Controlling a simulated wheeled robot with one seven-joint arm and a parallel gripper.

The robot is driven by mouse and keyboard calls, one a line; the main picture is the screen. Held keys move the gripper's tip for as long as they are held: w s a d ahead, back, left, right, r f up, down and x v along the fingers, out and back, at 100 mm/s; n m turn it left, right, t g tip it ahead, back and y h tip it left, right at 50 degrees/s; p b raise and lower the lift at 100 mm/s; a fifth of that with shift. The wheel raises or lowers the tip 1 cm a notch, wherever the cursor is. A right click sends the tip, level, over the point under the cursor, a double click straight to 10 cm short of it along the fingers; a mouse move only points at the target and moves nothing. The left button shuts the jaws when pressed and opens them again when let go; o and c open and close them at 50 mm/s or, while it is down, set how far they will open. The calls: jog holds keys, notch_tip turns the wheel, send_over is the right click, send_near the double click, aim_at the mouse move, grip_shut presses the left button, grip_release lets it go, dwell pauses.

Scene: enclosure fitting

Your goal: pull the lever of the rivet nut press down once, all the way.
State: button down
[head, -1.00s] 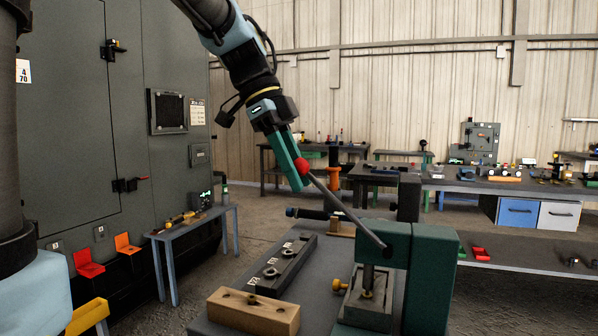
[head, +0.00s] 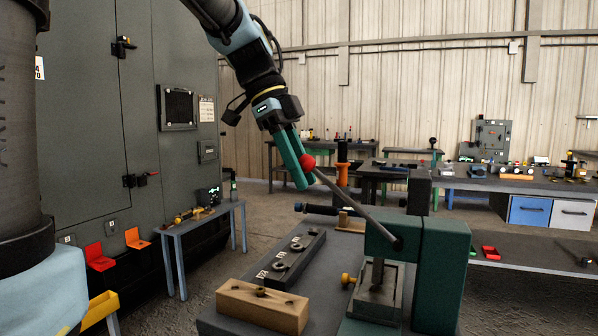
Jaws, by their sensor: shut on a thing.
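The rivet nut press (head: 437,270) is a dark green frame at the right end of the near bench. Its grey lever (head: 348,207) slopes up and left from a pivot on the press head to a red ball knob (head: 307,162). My gripper (head: 303,165), with green fingers, points down at the knob and is shut on it. The far finger is partly hidden by the near one and the knob. The press ram (head: 377,271) stands above a grey block (head: 375,300) with a yellow knob at its side.
A wooden block (head: 262,306) and a dark rail with several rings (head: 286,262) lie on the near bench (head: 225,328) left of the press. A dark-handled tool (head: 322,210) lies behind them. A grey cabinet (head: 90,120) stands at left, with a small blue table (head: 205,223) before it.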

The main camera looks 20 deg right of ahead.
jog(key=shift+s+d+r+p, duration=0.25)
jog(key=shift+r+p, duration=0.1)
jog(key=shift+r, duration=0.25)
jog(key=shift+s+d+r+p, duration=0.2)
jog(key=shift+d+r+p, duration=0.15)
jog(key=shift+r, duration=0.3)
jog(key=shift+s+d+r+p, duration=0.25)
jog(key=shift+r+p, duration=0.1)
jog(key=shift+r, duration=0.25)
jog(key=shift+s+d+r+p, duration=0.65)
jog(key=shift+d+r, duration=0.1)
jog(key=shift+r, duration=0.15)
jog(key=shift+s+d+r+p, duration=0.6)
jog(key=shift+d+r, duration=0.1)
jog(key=shift+r, duration=0.2)
jog(key=s+d+r+p, duration=0.2)
jog(key=s+d+r, duration=0.1)
jog(key=d, duration=0.3)
jog(key=shift+s, duration=0.9)
jog(key=shift+c, duration=2)
grip_release()
jog(key=shift+r, duration=0.1)
jog(key=p+v, duration=0.5)
jog(key=v, duration=0.3)
